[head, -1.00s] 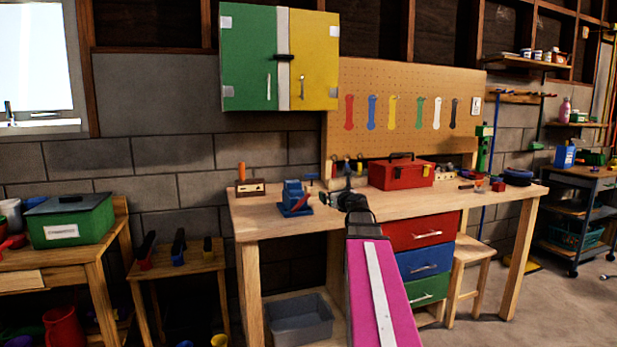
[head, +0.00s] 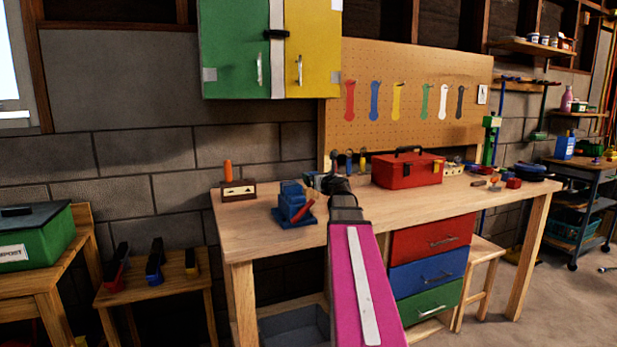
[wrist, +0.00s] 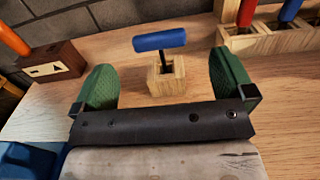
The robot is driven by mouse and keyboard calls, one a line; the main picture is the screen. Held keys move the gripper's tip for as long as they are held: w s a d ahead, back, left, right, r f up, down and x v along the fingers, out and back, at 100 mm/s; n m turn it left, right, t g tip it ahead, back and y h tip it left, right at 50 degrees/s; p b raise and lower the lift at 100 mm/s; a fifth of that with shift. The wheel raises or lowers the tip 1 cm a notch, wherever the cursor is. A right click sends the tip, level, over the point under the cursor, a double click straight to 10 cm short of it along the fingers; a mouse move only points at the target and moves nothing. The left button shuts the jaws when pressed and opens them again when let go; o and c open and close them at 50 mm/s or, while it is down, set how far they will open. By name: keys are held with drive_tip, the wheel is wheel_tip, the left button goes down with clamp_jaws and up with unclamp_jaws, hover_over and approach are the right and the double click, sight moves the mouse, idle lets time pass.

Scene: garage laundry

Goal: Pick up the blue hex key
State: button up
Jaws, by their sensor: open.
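The blue hex key (wrist: 160,40) has a blue crossbar handle on a dark shaft. It stands upright in a small wooden block (wrist: 165,78) on the workbench (head: 265,236). My gripper (wrist: 161,66) is open and empty, with one green finger on each side of the block in the wrist view. The blue handle shows just beyond the fingertips, apart from both. In the head view my gripper (head: 318,182) is over the back of the bench, and I cannot make out the hex key there.
A wooden rack (wrist: 262,42) with red and blue handles is close at right. A wooden block with an orange handle (head: 238,189) stands at left. A blue vise (head: 293,205) is near my gripper, and a red toolbox (head: 407,169) is to its right.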

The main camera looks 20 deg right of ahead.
sight(311, 173)
drive_tip(key=w, duration=1)
drive_tip(key=shift+a+f, duration=0.1)
drive_tip(key=shift+a, duration=0.2)
drive_tip(key=shift+s, duration=0.15)
drive_tip(key=c, duration=0.9)
